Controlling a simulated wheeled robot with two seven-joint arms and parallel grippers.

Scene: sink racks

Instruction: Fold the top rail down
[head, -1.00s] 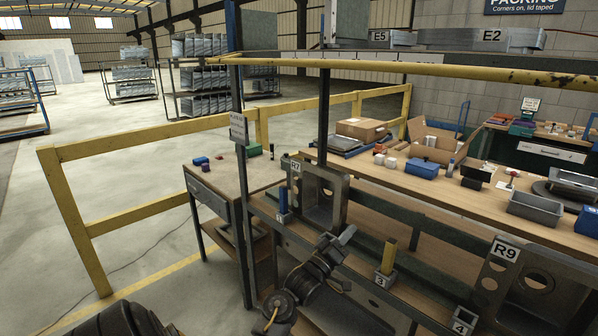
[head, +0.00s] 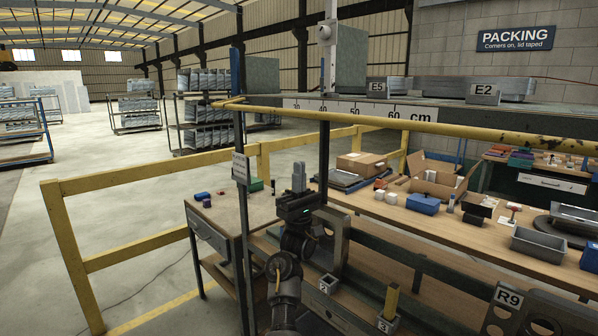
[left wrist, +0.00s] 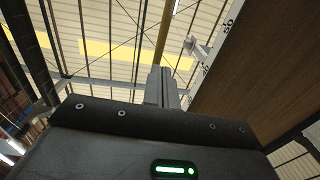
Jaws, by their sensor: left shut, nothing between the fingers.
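The top rail is a worn yellow bar (head: 420,128) that runs level across the head view from a dark post at the left to the right edge. In the left wrist view a yellow bar (left wrist: 163,38), seemingly this rail, shows from below, beyond the fingertips. My left gripper (head: 299,177) points straight up below the rail, near its left part. Its fingers are shut and empty, and a gap to the rail shows in the head view. The fingers also show in the left wrist view (left wrist: 161,88). My right gripper is not in view.
A dark upright post (head: 324,160) stands just right of my left gripper. A shelf edge with a centimetre scale (head: 400,112) lies behind the rail. Below are the R9 plate (head: 508,298) and a yellow peg in a holder (head: 391,300). A yellow guard rail (head: 150,170) stands at left.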

